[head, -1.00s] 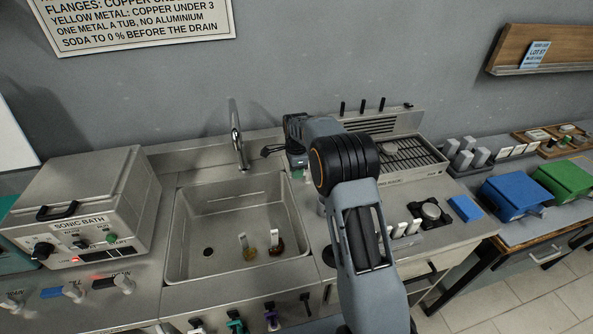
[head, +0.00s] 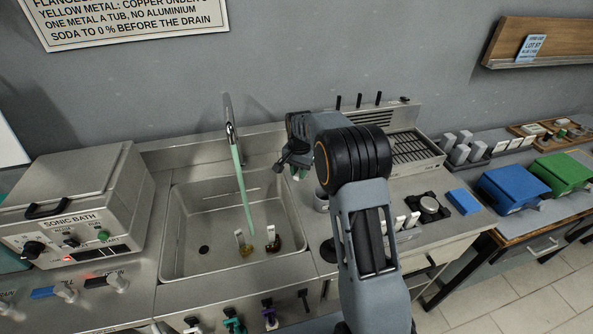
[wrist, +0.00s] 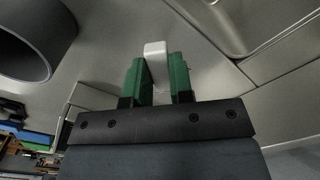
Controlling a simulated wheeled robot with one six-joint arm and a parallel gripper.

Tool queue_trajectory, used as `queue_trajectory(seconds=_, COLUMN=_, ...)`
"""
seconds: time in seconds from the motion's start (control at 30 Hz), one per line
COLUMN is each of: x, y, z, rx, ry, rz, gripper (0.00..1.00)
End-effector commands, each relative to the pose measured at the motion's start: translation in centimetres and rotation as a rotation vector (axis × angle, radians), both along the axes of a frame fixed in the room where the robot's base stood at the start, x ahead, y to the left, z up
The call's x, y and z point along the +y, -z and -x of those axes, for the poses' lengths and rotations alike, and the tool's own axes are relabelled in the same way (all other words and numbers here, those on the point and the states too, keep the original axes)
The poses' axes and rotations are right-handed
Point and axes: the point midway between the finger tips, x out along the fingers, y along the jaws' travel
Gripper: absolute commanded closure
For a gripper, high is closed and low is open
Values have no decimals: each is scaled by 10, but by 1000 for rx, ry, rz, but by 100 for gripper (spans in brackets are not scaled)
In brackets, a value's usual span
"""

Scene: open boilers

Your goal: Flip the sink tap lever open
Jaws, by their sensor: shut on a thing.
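The sink tap (head: 231,118) stands at the back of the steel sink (head: 172,225). A pale green stream (head: 239,175) runs from its spout down into the basin. My gripper (head: 299,174) points down at the sink's back right corner. In the wrist view its green fingers (wrist: 156,78) are shut on a small pale upright piece, which looks like the tap lever (wrist: 154,52). The lever's base is hidden behind the fingers, and in the head view the gripper mostly covers it.
Two tagged items, one yellowish (head: 244,249) and one dark red (head: 273,244), stand in the sink. The sonic bath (head: 70,205) is to the left. A slatted rack unit (head: 412,150) is to the right, with blue (head: 510,190) and green (head: 565,178) boxes beyond.

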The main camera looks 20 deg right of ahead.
Motion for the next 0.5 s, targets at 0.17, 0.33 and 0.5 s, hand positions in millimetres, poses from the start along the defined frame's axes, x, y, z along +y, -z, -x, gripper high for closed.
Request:
queue_trajectory(seconds=0.17, x=-6, y=0, z=4, rx=-1, ry=-166, rz=0, gripper=100)
queue_trajectory(seconds=0.33, x=-12, y=0, z=7, rx=-1, ry=-324, rz=0, gripper=100)
queue_trajectory(seconds=0.5, x=-18, y=-1, z=9, rx=-1, ry=-464, rz=0, gripper=100)
